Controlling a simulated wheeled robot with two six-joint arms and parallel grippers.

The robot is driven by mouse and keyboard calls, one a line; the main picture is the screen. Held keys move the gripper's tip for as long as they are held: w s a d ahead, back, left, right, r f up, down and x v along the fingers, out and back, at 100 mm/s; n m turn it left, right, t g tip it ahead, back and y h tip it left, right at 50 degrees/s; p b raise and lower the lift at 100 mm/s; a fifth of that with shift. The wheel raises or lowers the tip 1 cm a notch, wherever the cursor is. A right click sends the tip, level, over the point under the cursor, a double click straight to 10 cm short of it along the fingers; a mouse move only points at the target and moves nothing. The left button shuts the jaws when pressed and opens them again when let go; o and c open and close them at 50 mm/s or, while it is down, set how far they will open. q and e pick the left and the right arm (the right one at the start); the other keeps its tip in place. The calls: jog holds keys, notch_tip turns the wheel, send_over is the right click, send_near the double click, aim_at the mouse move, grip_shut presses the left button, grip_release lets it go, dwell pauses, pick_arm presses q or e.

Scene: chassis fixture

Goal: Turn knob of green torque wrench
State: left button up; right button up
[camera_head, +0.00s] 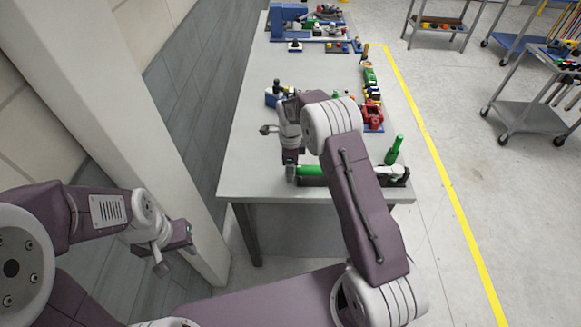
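A green torque wrench (314,170) lies across the near end of the grey table. My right arm passes in front of its middle and hides part of it. My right gripper (290,172) points down at the wrench's left end. It is too small and partly hidden to tell whether its fingers are open or shut, or touch the knob. The knob itself is not clearly visible. My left gripper (178,258) is open and empty, low at the left, off the table and well away from the wrench.
A green upright handle (394,150) stands near the table's right edge, beside the wrench's black and white right end. Red and green tools (372,112) line the right side. Blue fixtures (290,20) stand at the far end. A pale wall column is close to my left arm.

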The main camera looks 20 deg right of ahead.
grip_shut()
jog(key=t+b, duration=0.2)
jog(key=b, duration=0.5)
jog(key=f+t+h+b, duration=0.1)
jog(key=t+b, duration=0.1)
jog(key=b, duration=0.5)
jog(key=f+t+b, duration=0.1)
jog(key=t+b, duration=0.1)
jog(key=b, duration=0.5)
jog(key=shift+s+a+f+h+b, duration=0.15)
jog(key=shift+s+h+b, duration=0.15)
jog(key=t+b, duration=0.2)
jog(key=b, duration=1)
jog(key=t+h+b, duration=0.1)
jog(key=t+b, duration=0.2)
jog(key=b, duration=0.9)
jog(key=t+h+b, duration=0.1)
jog(key=t+b, duration=0.2)
jog(key=b, duration=0.8)
jog(key=shift+s+r+b, duration=0.3)
jog(key=shift+b, duration=0.1)
jog(key=shift+r+h+b, duration=0.3)
jog(key=shift+b, duration=0.25)
jog(key=shift+o, duration=1.2)
grip_release()
